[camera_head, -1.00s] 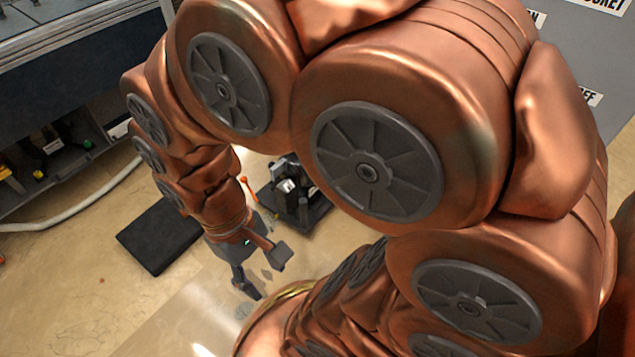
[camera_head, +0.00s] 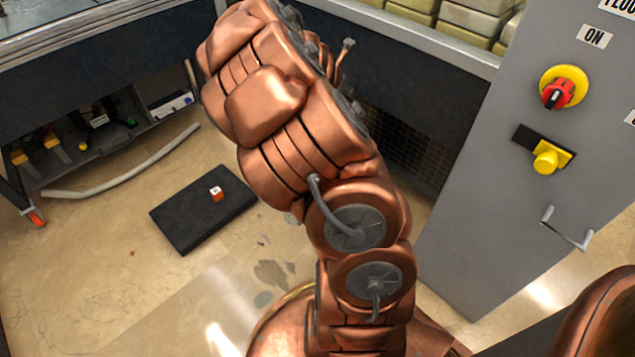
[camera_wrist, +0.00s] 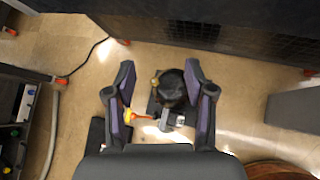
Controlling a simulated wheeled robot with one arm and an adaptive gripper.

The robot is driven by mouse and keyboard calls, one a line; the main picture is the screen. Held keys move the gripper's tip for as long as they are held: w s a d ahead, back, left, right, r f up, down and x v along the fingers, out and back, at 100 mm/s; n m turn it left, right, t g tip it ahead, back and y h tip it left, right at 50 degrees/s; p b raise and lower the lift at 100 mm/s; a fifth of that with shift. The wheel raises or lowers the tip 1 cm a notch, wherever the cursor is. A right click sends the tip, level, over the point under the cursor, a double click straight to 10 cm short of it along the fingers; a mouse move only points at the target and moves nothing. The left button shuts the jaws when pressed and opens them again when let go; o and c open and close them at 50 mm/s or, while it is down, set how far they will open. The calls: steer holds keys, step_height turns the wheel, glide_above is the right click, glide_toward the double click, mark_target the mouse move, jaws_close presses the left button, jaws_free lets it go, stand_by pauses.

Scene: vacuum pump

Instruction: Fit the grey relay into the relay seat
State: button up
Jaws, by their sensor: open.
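My gripper (camera_wrist: 159,66) is open in the wrist view, its two dark fingers apart with nothing held between them. It is high above a dark pump unit (camera_wrist: 171,88) on a black base, seen in the gap between the fingers. A red-orange lever (camera_wrist: 143,117) and small pale grey parts (camera_wrist: 165,121) show on the pump's near side. I cannot make out the grey relay or the relay seat for certain. In the head view my arm hides the pump, and the gripper cannot be made out.
A black mat (camera_head: 190,228) lies on the floor, with a small orange and white cube (camera_head: 216,193) on it. A grey cabinet (camera_head: 485,205) with a red and yellow knob (camera_head: 560,90) stands right. A pale hose (camera_head: 125,168) lies left near the dark bench (camera_head: 95,72).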

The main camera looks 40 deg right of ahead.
steer(key=shift+w+a+f+n+y+b, duration=0.3)
steer(key=shift+a+f+n+y, duration=1.75)
steer(key=shift+f, duration=3.6)
steer(key=shift+a+f+n+y+b, duration=0.45)
steer(key=shift+f+n+y, duration=0.7)
steer(key=shift+f+n, duration=3.35)
steer(key=shift+w+a+f+n+y+b, duration=0.15)
steer(key=shift+a+f+n+y+b, duration=0.8)
steer(key=shift+f, duration=5.85)
steer(key=shift+a+n+y+p, duration=0.1)
steer(key=shift+n+y+p, duration=0.4)
steer(key=shift+y, duration=0.15)
steer(key=shift+c, duration=0.3)
steer(key=shift+r, duration=0.1)
jaws_close()
